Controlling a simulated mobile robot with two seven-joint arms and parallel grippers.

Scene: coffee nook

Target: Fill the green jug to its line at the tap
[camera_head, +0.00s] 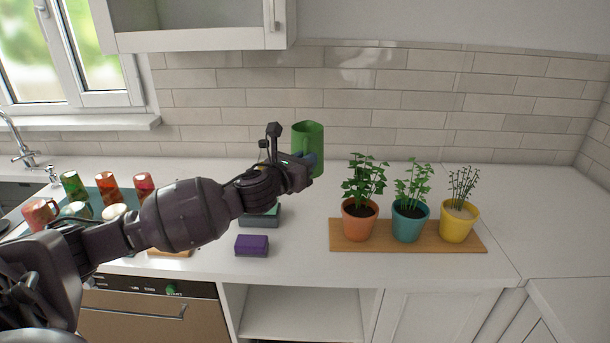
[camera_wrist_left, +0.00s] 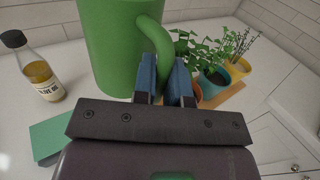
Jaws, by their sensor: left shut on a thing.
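The green jug (camera_head: 312,138) is upright at the back of the counter, left of the potted plants. My left gripper (camera_head: 309,160) is shut on its handle; in the left wrist view the blue fingers (camera_wrist_left: 166,78) are on either side of the handle, and the jug's body (camera_wrist_left: 108,45) fills the upper left. I cannot tell whether its base touches the counter. The fill line and the water level are not visible. The tap (camera_head: 22,145) stands at the far left by the window, far from the jug. My right gripper is not in view.
Three potted plants stand on a wooden board (camera_head: 372,243). An oil bottle (camera_wrist_left: 40,75) stands left of the jug. A purple block (camera_head: 252,245) and a dark green box (camera_head: 262,218) lie nearer the front. Several glasses and cups stand at left, between jug and tap, including a red glass (camera_head: 144,184).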

